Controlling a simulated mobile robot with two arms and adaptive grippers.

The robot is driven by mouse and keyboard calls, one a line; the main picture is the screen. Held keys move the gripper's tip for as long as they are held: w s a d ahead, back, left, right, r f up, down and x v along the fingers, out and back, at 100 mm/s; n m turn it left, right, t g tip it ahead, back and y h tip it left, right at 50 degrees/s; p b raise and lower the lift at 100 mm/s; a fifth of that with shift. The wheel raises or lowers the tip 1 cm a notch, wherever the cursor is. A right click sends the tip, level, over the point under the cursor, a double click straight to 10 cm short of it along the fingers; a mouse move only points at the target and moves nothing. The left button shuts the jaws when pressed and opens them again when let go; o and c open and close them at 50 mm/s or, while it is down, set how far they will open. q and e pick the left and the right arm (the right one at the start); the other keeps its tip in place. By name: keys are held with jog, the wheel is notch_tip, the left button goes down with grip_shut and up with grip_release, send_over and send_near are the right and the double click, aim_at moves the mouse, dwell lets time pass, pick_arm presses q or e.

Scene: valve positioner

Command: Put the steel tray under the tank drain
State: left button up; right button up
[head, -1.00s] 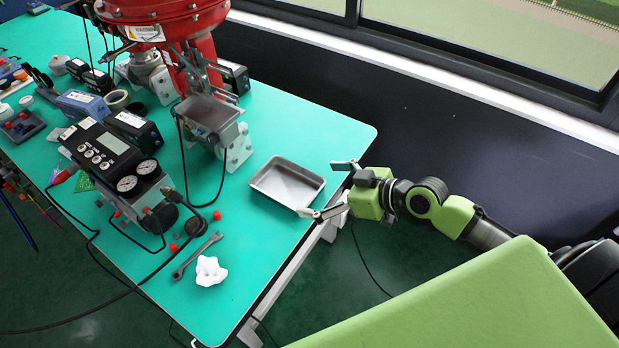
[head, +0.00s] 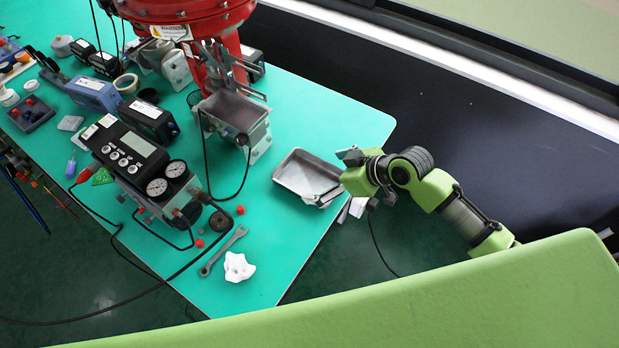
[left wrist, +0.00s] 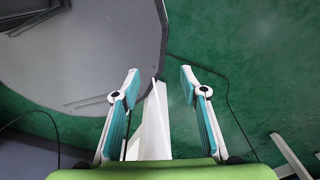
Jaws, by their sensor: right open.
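The steel tray (head: 290,174) is a shallow, empty rectangular pan lying flat near the right edge of the green bench. My right gripper (head: 337,176) is open at the tray's right end, with one finger over or beside its near right corner; I cannot tell if it touches. A grey open-topped metal box (head: 238,109), possibly the tank, stands below the red valve body, left of and behind the tray. Its drain cannot be made out. My left gripper (left wrist: 160,75) is open and empty in the left wrist view, above the floor.
A positioner with gauges (head: 135,165), a wrench (head: 223,251), a crumpled white cloth (head: 238,267) and small red caps lie left of the tray. A black cable (head: 245,170) runs on the bench between box and tray. A grey round surface (left wrist: 85,50) shows in the left wrist view.

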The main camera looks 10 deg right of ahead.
aim_at(303, 177)
jog(key=shift+w+a+f, duration=0.2)
jog(key=shift+f, duration=0.1)
jog(key=p+x, duration=0.1)
jog(key=x, duration=0.3)
jog(key=shift+w+d, duration=0.1)
jog(key=shift+w, duration=0.05)
jog(key=shift+f, duration=0.25)
pick_arm(q)
jog(key=shift+w+a+r, duration=0.35)
jog(key=shift+w+r, duration=0.25)
jog(key=shift+r, duration=0.05)
pick_arm(e)
jog(key=c, duration=1.3)
pick_arm(q)
jog(key=shift+d, duration=0.1)
pick_arm(e)
jog(key=shift+w, duration=0.1)
jog(key=shift+c, duration=1)
pick_arm(q)
jog(key=shift+w, duration=0.1)
pick_arm(e)
jog(key=shift+r, duration=0.2)
